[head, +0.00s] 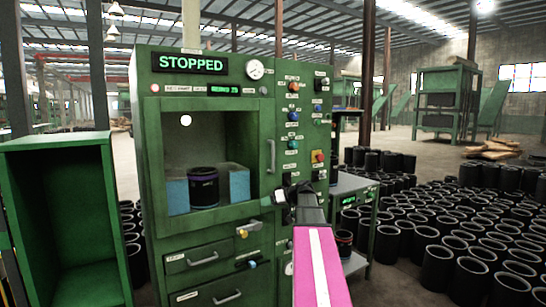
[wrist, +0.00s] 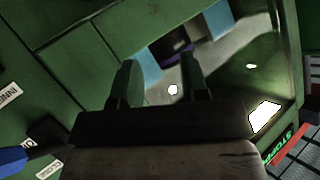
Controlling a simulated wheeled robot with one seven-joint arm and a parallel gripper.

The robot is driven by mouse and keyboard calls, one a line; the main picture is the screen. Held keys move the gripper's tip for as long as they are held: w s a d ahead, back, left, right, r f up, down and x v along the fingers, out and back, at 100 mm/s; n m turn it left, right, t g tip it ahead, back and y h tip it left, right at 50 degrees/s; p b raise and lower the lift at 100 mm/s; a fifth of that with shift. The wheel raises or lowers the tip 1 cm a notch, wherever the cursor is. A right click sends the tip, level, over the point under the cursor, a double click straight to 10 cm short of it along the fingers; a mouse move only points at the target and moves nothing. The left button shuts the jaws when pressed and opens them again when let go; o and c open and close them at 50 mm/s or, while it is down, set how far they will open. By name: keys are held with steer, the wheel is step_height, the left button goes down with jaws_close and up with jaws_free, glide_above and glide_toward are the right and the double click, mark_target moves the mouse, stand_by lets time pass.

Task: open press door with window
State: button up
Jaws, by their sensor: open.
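The press (head: 145,62) is a green cabinet with a lit "STOPPED" sign. Its door with window (head: 262,110) appears shut, with a vertical handle (head: 271,156) at its right edge. Through the window I see a black sleeve (head: 204,190) with a purple band between two blue blocks. My gripper (head: 281,198) is in front of the press, near the door's lower right corner and below the handle. In the wrist view its two fingers (wrist: 158,82) are apart with nothing visible between them. The window shows beyond them, tilted; I cannot make out the handle there.
A control panel with buttons (head: 292,116) is right of the door. Drawers (head: 200,262) are below it. An empty open green cabinet (head: 90,280) stands at left. A grey side table (head: 352,184) is at right, with many black sleeves (head: 438,265) on the floor beyond.

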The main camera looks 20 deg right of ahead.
steer(key=d+r+n+t+y, duration=0.1)
steer(key=d+r+n+t, duration=0.1)
steer(key=d+r, duration=0.6)
steer(key=d+r+n+t+y, duration=0.2)
steer(key=d+r, duration=0.3)
steer(key=r, duration=0.6)
glide_above(273, 169)
steer(key=shift+w+d, duration=0.2)
steer(key=shift+w, duration=0.2)
